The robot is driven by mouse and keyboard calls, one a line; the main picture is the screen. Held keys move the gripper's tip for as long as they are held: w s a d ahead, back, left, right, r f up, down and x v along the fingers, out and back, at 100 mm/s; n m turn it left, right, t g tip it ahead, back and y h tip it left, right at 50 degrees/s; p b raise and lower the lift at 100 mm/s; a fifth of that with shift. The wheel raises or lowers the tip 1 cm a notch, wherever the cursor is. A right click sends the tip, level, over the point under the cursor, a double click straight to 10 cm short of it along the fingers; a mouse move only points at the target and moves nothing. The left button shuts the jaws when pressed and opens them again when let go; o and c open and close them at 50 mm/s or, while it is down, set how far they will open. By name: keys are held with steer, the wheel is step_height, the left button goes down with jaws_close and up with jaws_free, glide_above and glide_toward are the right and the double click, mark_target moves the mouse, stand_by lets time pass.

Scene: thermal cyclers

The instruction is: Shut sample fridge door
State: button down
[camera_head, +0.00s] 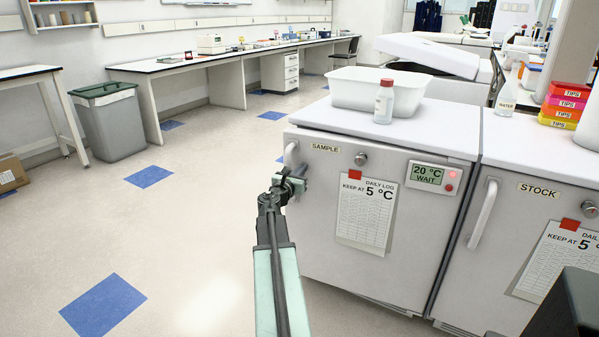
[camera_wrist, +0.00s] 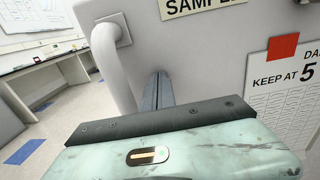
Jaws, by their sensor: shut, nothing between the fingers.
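The sample fridge (camera_head: 325,212) is a white unit with a SAMPLE label, and its door front looks about flush with the body. I see no clear gap, though the left edge is partly hidden by my arm. Its curved white handle (camera_head: 290,154) is at the door's upper left and also shows in the wrist view (camera_wrist: 113,68). My gripper (camera_head: 297,176) is shut and empty, at the door's left side just below the handle. In the wrist view its fingers (camera_wrist: 157,88) point at the door face right of the handle; contact cannot be told.
The fridge display (camera_head: 431,176) reads 20 °C WAIT beside a red light. A white tub (camera_head: 365,92) and a capped bottle (camera_head: 384,104) stand on top. The stock fridge (camera_head: 500,240) adjoins on the right. Open floor (camera_head: 190,230) lies to the left.

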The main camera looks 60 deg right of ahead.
steer(key=d, duration=0.2)
steer(key=d+m+g, duration=0.1)
steer(key=d, duration=0.1)
steer(key=w+d+g, duration=0.1)
steer(key=d, duration=0.1)
steer(key=shift+d, duration=0.35)
steer(key=shift+d+r+m+g, duration=0.3)
steer(key=shift+d+r+g, duration=0.1)
steer(key=shift+d, duration=0.15)
steer(key=a, duration=1.5)
steer(key=shift+a+f, duration=0.35)
steer(key=shift+w, duration=0.1)
